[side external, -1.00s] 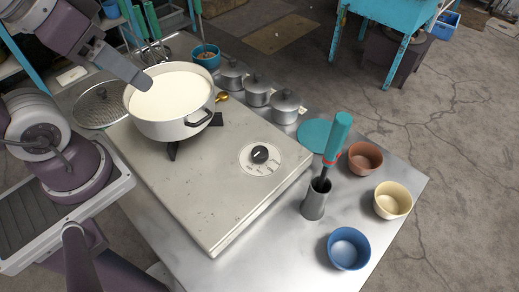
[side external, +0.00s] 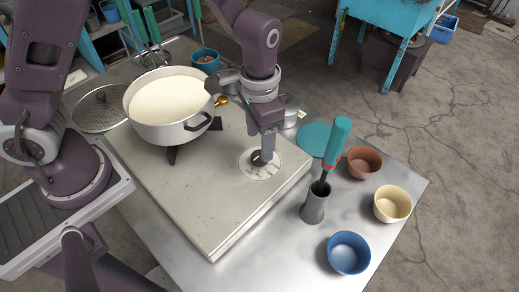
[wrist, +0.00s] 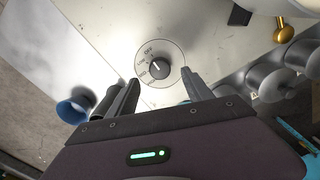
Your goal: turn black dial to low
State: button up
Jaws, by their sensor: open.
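The black dial (wrist: 159,69) sits in a round white plate (wrist: 176,52) on the pale stove top, with OFF, LOW and further lettering along its left side in the wrist view. A light pointer mark shows on the dial's upper left; I cannot tell exactly which label it meets. My gripper (wrist: 160,79) is open, with a fingertip on either side of the dial in that view and nothing between them that it grips. In the side external view my gripper (side external: 267,149) is down over the dial (side external: 257,157) and partly hides it; contact cannot be told.
A white pot (side external: 175,132) of milk stands at the stove's back left. Several lidded grey canisters stand behind my gripper. A grey holder (side external: 314,207) with a teal-handled tool and bowls, brown (side external: 364,165), cream (side external: 391,207) and blue (side external: 348,258), stand to the right.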

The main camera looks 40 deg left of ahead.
aim_at(259, 156)
notch_tip(259, 156, down, 5)
jog(key=shift+r, duration=0.15)
grip_shut()
jog(key=shift+n, duration=0.3)
jog(key=n, duration=0.3)
jog(key=shift+n, duration=2.1)
grip_release()
